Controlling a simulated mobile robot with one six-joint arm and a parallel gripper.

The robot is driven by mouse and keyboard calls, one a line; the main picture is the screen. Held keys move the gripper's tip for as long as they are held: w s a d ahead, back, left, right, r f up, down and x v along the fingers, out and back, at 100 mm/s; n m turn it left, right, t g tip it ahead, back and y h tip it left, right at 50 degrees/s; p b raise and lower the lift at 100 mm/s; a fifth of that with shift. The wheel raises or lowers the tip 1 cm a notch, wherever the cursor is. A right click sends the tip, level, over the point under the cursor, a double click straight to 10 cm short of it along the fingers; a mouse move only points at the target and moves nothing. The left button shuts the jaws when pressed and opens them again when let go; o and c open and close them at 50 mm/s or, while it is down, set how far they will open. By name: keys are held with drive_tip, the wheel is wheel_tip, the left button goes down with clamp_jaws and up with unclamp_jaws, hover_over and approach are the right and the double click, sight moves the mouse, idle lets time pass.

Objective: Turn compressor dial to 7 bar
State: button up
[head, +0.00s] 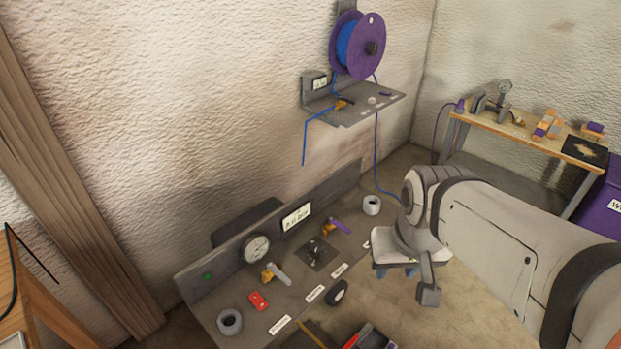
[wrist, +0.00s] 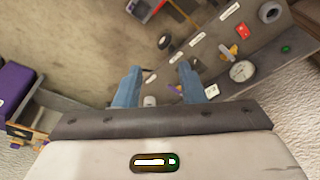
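A black knob (head: 317,250) on a dark square plate sits on the grey bench (head: 215,295), between a round white gauge (head: 257,248) and a valve with a purple lever (head: 334,226). I take this knob for the compressor dial; its setting is too small to read. A small display sign (head: 296,215) stands behind it, its text unclear. My gripper (head: 397,272) is right of the bench, apart from the knob. In the wrist view its blue fingers (wrist: 159,67) are spread with nothing between them. The knob shows there beyond the right finger (wrist: 197,64), partly hidden.
The bench also carries a yellow valve with a pale lever (head: 275,273), a red block (head: 258,301), grey rolls (head: 230,322) and a black wheel (head: 337,292). A purple hose reel (head: 358,46) hangs above. A wooden table (head: 507,127) stands far right.

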drive_tip(key=shift+o, duration=0.8)
drive_tip(key=shift+w+d, duration=0.1)
drive_tip(key=shift+d, duration=0.05)
drive_tip(key=o, duration=0.4)
drive_tip(key=w+f+n+b, duration=0.1)
drive_tip(key=w+n, duration=0.1)
drive_tip(key=w+f+n+b, duration=0.1)
drive_tip(key=w+n+b, duration=0.1)
drive_tip(key=w, duration=0.1)
drive_tip(key=w+a+f+n+b, duration=0.1)
drive_tip(key=w+n, duration=0.2)
drive_tip(key=shift+w+f+g, duration=0.15)
drive_tip(key=shift+w+g, duration=0.05)
drive_tip(key=shift+g, duration=0.2)
drive_tip(key=n+g+b, duration=0.2)
drive_tip(key=n+b, duration=0.9)
drive_tip(key=n, duration=1.3)
approach(316, 247)
drive_tip(key=shift+s+d+f, duration=0.25)
drive_tip(key=shift+s+d, duration=0.05)
drive_tip(key=shift+w+a+f, duration=0.1)
drive_tip(key=shift+w+f, duration=0.05)
drive_tip(key=shift+f, duration=0.15)
wheel_tip(316, 247, down, 8)
drive_tip(key=shift+r+b, duration=0.2)
drive_tip(key=shift+b, duration=0.45)
drive_tip(key=shift+c, duration=0.3)
drive_tip(key=shift+a, duration=0.1)
drive_tip(key=c, duration=0.9)
